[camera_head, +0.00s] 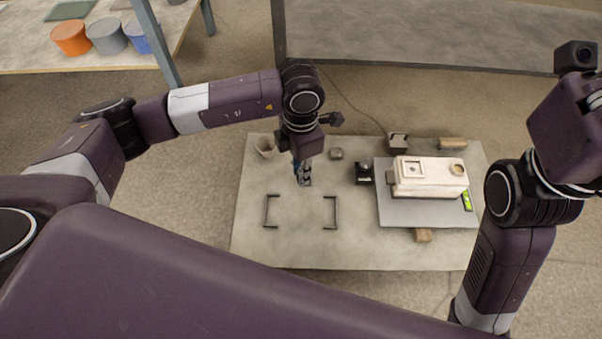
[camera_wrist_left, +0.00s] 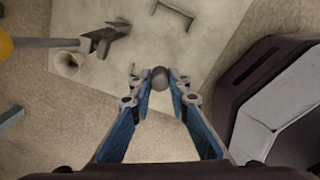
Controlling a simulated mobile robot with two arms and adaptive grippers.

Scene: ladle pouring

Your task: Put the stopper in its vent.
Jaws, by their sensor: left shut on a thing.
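My left gripper (camera_head: 304,180) points down over the left half of the work table. It is shut on a small grey round-topped piece, which I take to be the stopper (camera_wrist_left: 160,77), seen between the fingertips in the left wrist view. The fingers hide part of it, and the head view does not show it clearly. A cream box-shaped block (camera_head: 430,188) lies on a grey plate (camera_head: 395,215) to the right. I cannot tell which is the vent. My right gripper's jaws are not visible.
A pale cup (camera_head: 265,147) stands left of my left gripper. Two dark brackets (camera_head: 331,213) lie in front. The table's front left (camera_head: 290,250) is clear.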

